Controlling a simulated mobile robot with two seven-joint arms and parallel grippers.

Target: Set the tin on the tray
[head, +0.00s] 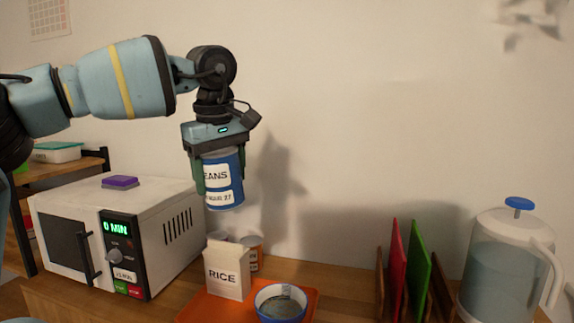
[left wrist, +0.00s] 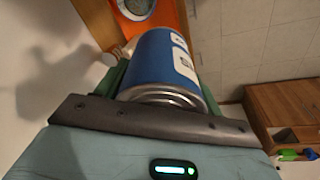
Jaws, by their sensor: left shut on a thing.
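A blue tin (head: 229,187) with white labels, one reading "EANS", is held upright in my left gripper (head: 220,178), which is shut on it in the air. The tin also fills the middle of the left wrist view (left wrist: 162,68). An orange tray (head: 207,307) lies on the wooden counter below the tin. My right gripper is not in view.
A white microwave (head: 70,205) with a purple box (head: 120,182) on top stands to the left of the tray. Red (head: 397,265) and green (head: 418,265) boards stand in a rack on the right. A clear jug (head: 502,265) with a blue knob stands far right.

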